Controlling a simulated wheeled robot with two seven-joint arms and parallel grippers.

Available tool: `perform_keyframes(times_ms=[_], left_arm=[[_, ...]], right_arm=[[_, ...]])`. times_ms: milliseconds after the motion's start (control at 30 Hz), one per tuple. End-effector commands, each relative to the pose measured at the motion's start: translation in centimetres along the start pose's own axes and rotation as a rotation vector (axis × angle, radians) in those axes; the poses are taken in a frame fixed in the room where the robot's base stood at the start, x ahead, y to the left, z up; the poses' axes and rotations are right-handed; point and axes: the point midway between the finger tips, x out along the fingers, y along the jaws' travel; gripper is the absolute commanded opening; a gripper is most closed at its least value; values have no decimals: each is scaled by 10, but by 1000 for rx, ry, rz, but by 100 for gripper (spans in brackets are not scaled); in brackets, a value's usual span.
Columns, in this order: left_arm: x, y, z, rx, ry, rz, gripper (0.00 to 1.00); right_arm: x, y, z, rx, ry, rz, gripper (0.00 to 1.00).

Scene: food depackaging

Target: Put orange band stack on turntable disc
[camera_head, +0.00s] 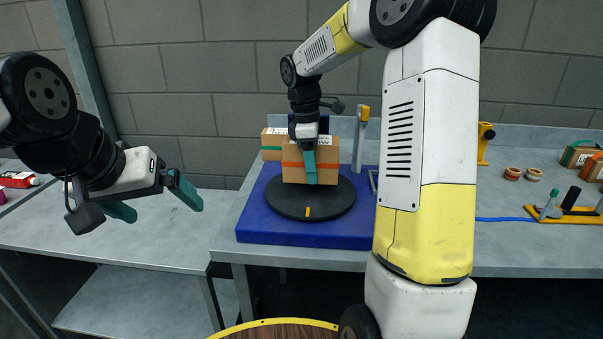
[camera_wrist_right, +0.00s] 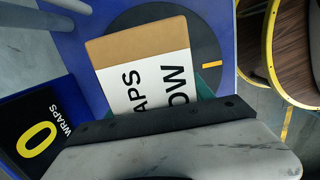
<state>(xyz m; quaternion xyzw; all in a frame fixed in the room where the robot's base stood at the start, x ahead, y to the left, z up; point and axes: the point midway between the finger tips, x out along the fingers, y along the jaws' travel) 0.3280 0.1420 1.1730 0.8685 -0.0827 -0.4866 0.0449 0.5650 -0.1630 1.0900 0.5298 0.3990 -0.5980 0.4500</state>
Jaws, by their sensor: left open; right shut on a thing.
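The orange band stack (camera_head: 294,174) is a tan carton with an orange band and a white label on top. My right gripper (camera_head: 310,166) is shut on it from above. The stack is over the back of the black turntable disc (camera_head: 310,208); whether it rests on it or hangs just above, I cannot tell. In the right wrist view the labelled top (camera_wrist_right: 140,62) lies over the disc (camera_wrist_right: 208,65), with my fingers largely hidden. My left gripper (camera_head: 158,203) is open and empty, left of the main table.
The disc sits on a blue base (camera_head: 255,225). A green-banded carton (camera_head: 271,143) stands behind the stack. Tape rolls (camera_head: 513,173), banded cartons (camera_head: 577,154) and a yellow-based tool (camera_head: 560,213) lie at right. A round wooden top with a yellow rim (camera_head: 285,326) is in front.

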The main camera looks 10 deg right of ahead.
Motion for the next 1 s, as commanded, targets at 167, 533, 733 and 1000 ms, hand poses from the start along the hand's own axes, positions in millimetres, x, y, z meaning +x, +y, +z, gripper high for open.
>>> perform_keyframes(times_ms=[167,533,733,1000], left_arm=[[0,0,0,0,0,0,97],[0,0,0,0,0,0,97],[0,0,0,0,0,0,97],[0,0,0,0,0,0,97]], right_arm=[[17,6,-2,-1,-1,-2,0],[35,6,-5,0,0,2,0],[39,6,-5,0,-1,0,70],[38,6,-5,0,0,0,82]])
